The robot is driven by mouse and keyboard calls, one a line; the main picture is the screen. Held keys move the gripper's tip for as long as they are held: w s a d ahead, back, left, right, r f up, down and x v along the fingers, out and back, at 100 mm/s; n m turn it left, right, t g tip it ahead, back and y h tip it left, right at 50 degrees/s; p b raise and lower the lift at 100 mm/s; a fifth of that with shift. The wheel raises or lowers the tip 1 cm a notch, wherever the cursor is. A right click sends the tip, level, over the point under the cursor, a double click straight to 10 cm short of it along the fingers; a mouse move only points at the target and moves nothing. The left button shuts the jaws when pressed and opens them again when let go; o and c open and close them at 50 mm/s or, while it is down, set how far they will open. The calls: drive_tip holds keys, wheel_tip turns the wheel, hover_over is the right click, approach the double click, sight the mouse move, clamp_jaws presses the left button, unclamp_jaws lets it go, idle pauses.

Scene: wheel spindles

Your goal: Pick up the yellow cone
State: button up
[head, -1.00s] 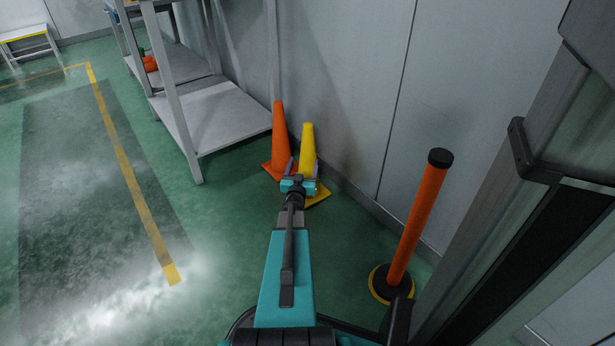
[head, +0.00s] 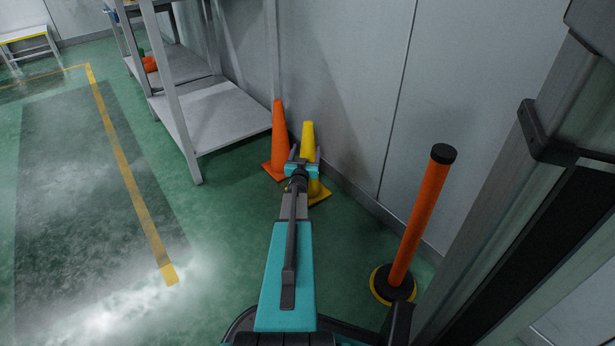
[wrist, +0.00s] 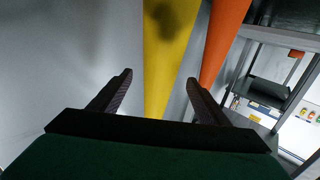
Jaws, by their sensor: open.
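The yellow cone (head: 308,140) stands upright on the green floor by the wall, its lower part partly hidden behind my gripper in the head view. My gripper (head: 304,158) is open and in front of the cone. In the wrist view, the yellow cone (wrist: 168,50) shows between the two dark fingers of my gripper (wrist: 158,82), nearer the middle of the gap. The fingers look apart from it. I cannot tell how far the cone reaches in between them.
An orange cone (head: 279,140) stands just left of the yellow one; it also shows in the wrist view (wrist: 222,40), near the finger on the right. A grey shelf (head: 215,112) stands to the left. An orange post (head: 420,220) stands at the right. Open floor lies left.

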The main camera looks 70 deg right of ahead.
drive_tip(key=shift+d, duration=0.3)
drive_tip(key=shift+b+x, duration=1.55)
drive_tip(key=shift+x, duration=1)
drive_tip(key=shift+w+r, duration=0.1)
drive_tip(key=shift+r, duration=0.1)
clamp_jaws()
